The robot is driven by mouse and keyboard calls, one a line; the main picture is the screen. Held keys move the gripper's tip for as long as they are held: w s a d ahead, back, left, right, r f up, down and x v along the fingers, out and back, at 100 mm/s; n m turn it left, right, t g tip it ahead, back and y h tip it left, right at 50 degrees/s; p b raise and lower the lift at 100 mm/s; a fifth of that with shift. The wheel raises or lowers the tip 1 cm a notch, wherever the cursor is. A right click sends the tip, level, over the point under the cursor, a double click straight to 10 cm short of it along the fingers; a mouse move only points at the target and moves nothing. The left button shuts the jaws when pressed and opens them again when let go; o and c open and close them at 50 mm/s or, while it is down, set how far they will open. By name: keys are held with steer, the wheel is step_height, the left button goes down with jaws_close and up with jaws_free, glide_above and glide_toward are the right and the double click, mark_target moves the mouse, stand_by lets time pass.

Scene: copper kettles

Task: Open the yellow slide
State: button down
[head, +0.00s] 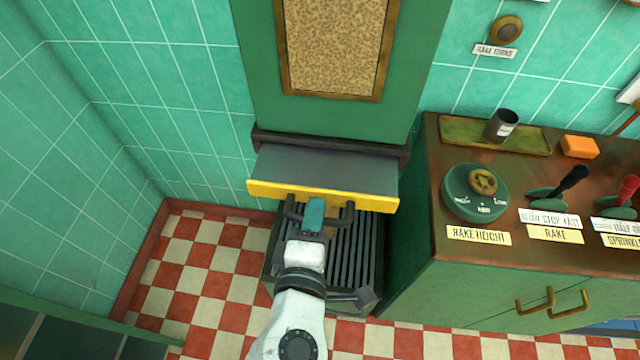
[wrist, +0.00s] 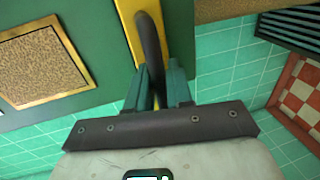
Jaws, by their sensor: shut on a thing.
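The yellow slide (head: 320,196) is a grey plate with a yellow front edge, and it sticks out from under the green cabinet (head: 262,60). A dark bar handle (head: 348,212) is fixed to the yellow edge. My gripper (head: 314,212) is at this handle, with its teal fingers shut around the bar. In the wrist view the yellow edge (wrist: 128,30) and the curved dark handle (wrist: 152,50) run between the fingers of my gripper (wrist: 160,85). The part of the handle between the fingers is partly hidden.
A dark slatted grate (head: 355,255) lies below the slide. On the right a green counter (head: 430,200) carries a round dial (head: 475,192), levers (head: 570,182), a tray (head: 470,132) with a dark cup (head: 502,124) and an orange block (head: 580,147). The checkered floor at left is clear.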

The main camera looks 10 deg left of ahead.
steer(key=s, duration=0.4)
steer(key=shift+s+a+f, duration=0.1)
steer(key=shift+s, duration=0.2)
steer(key=c, duration=1.1)
jaws_free()
steer(key=shift+c, duration=0.2)
steer(key=b+v, duration=0.1)
steer(key=v, duration=0.9)
steer(key=shift+s, duration=0.35)
